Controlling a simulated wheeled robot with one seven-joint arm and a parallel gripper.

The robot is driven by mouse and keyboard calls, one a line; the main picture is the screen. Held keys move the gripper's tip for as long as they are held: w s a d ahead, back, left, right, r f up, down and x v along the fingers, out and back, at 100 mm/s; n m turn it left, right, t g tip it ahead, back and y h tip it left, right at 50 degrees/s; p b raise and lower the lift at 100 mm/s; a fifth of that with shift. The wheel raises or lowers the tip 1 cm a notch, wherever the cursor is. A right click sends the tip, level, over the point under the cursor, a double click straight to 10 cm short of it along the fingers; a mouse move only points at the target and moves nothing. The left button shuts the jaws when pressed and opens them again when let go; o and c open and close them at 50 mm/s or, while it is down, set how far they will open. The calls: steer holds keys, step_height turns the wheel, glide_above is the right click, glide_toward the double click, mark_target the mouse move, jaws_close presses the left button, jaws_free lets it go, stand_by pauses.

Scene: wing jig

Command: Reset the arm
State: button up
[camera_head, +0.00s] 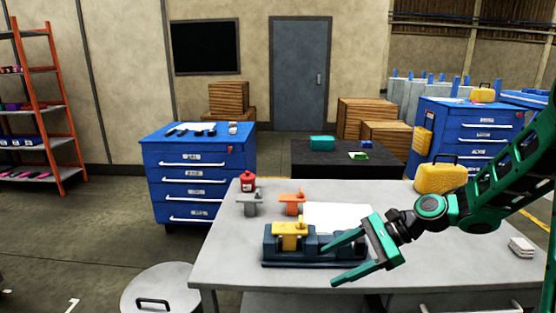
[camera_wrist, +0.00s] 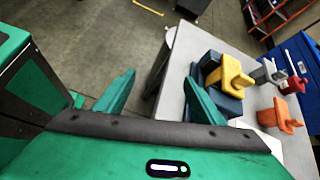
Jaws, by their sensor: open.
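My gripper (camera_head: 346,257) is green and stands open and empty over the front of the grey table (camera_head: 225,264), in front of the right part of a dark blue jig (camera_head: 285,259). Its two fingers show apart in the wrist view (camera_wrist: 165,97). A yellow clamp-like piece (camera_head: 290,234) sits on the left part of the jig; it also shows in the wrist view (camera_wrist: 230,73), beyond the right finger. My forearm reaches in from the right side of the head view and hides part of the table.
An orange piece (camera_head: 292,201), a grey piece (camera_head: 249,203), a red bottle (camera_head: 248,182) and a white sheet (camera_head: 335,217) are behind the jig. A yellow case (camera_head: 440,178) stands at the back right, near my arm. White cards (camera_head: 521,247) lie right. The table's front left is clear.

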steer(key=s+d+r+n+t+h, duration=0.2)
steer(key=s+d+r+n+h, duration=0.1)
steer(key=s+d+n+h, duration=0.35)
steer(key=s+d+r+n+t+h, duration=0.2)
steer(key=s+d+r+n+h, duration=0.25)
steer(key=d+n, duration=0.4)
steer(key=s+d+f+m+g, duration=0.1)
steer(key=s+d+m+g, duration=0.1)
steer(key=s+d, duration=0.3)
steer(key=s+d+f+m+g, duration=0.1)
steer(key=s+d+m, duration=0.3)
steer(key=s, duration=0.7)
steer(key=shift+d+f+g, duration=0.4)
steer(key=shift+d+g, duration=0.3)
steer(key=shift+d, duration=0.35)
